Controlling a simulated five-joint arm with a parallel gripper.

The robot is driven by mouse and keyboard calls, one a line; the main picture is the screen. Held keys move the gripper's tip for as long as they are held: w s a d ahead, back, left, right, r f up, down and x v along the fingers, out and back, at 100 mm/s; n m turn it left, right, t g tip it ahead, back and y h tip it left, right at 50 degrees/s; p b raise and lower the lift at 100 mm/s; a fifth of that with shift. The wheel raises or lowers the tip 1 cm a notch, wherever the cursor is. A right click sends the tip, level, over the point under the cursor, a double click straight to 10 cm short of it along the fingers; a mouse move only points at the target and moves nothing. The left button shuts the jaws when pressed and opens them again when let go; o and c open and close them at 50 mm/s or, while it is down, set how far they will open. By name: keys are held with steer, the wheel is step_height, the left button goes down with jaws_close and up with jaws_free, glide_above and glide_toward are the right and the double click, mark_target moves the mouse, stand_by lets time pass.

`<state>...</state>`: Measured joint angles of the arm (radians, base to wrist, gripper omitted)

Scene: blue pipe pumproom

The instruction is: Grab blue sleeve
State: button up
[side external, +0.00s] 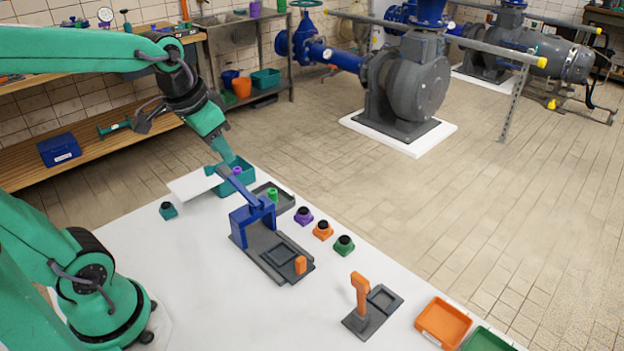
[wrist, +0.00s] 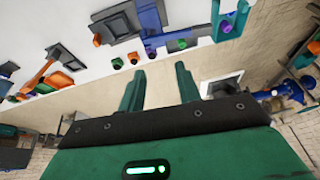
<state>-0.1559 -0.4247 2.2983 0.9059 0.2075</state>
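I cannot single out a blue sleeve with certainty. The clear blue thing on the white table is a blue frame (side external: 250,220) with a slanting blue bar on top, standing on a grey fixture (side external: 270,262). The frame also shows at the top of the wrist view (wrist: 151,20). My gripper (side external: 224,152) is above the table's far left part, beyond the frame. In the wrist view its two green fingers (wrist: 160,85) are apart with nothing between them.
Upright sleeves in other colours are a green one (side external: 272,194) in a dark tray, a purple one (side external: 237,170) at the teal bin and an orange one (side external: 300,265) on the fixture. Several black-topped pieces stand beside the frame. An orange tray (side external: 443,322) is at the lower right.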

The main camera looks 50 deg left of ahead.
steer(key=w+a+f+g, duration=0.1)
steer(key=w+a+f, duration=0.2)
steer(key=a+f, duration=0.2)
steer(key=w+a+f+m+g, duration=0.1)
steer(key=w+a+f, duration=0.3)
steer(key=a, duration=0.5)
steer(key=w+a+f+g, duration=0.2)
steer(key=w+a+f, duration=0.1)
steer(key=a+f, duration=0.3)
steer(key=shift+w+a+m+h, duration=0.25)
steer(key=shift+a+m+h, duration=0.05)
steer(key=shift+a, duration=0.35)
steer(key=shift+a+f, duration=0.3)
steer(key=shift+f, duration=0.1)
steer(key=shift+f, duration=1.2)
steer(key=shift+f, duration=0.1)
steer(key=shift+f, duration=2.5)
steer(key=shift+c, duration=0.2)
